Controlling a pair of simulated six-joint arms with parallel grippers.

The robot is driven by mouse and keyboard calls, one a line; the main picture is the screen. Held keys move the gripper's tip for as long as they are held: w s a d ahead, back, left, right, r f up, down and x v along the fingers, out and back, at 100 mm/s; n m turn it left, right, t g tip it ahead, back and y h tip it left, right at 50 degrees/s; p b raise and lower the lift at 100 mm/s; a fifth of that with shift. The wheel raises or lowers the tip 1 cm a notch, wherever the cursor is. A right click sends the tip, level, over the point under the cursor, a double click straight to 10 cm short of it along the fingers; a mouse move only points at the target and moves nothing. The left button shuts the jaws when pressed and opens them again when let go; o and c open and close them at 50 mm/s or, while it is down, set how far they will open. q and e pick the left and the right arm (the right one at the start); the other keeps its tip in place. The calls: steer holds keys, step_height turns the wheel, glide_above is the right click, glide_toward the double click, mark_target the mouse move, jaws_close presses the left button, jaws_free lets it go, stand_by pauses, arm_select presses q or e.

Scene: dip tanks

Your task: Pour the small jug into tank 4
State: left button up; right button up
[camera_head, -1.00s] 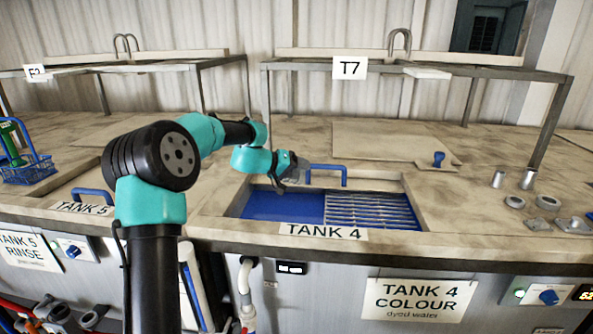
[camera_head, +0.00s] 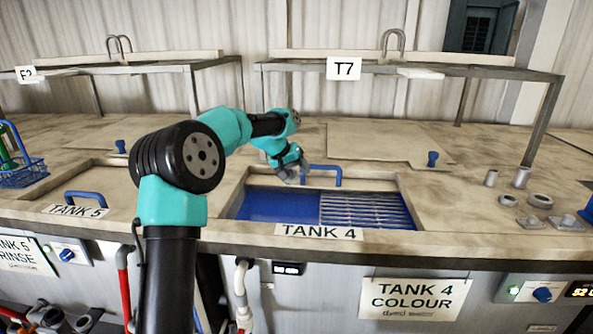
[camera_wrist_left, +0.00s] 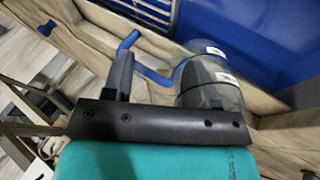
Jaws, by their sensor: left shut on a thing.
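Tank 4 is the open tank at the centre of the head view, with blue liquid (camera_head: 275,206) on its left side and a metal rack (camera_head: 365,210) on its right. My left gripper (camera_head: 292,172) is at the tank's back left edge, beside a blue handle (camera_head: 322,170). It is shut on a small grey rounded vessel, which I take to be the small jug (camera_wrist_left: 208,70). In the left wrist view the vessel has white labels and sits at the fingers (camera_wrist_left: 160,85). Its mouth and contents cannot be made out. My right gripper is not in view.
A blue-knobbed lid board (camera_head: 375,141) lies behind the tank. A metal frame marked T7 (camera_head: 343,68) spans above the counter. Metal weights and rings (camera_head: 540,200) stand at the right, and a blue basket (camera_head: 22,175) at the far left.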

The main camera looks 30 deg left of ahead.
arm_select(q)
steer(key=shift+w+d+f+g+y, duration=0.1)
steer(key=shift+f+g+y, duration=0.1)
steer(key=shift+g+y, duration=0.35)
steer(key=g+y, duration=0.2)
steer(key=g, duration=0.1)
steer(key=s+g+y, duration=0.1)
steer(key=shift+a+r+g, duration=0.3)
steer(key=shift+a+g, duration=0.05)
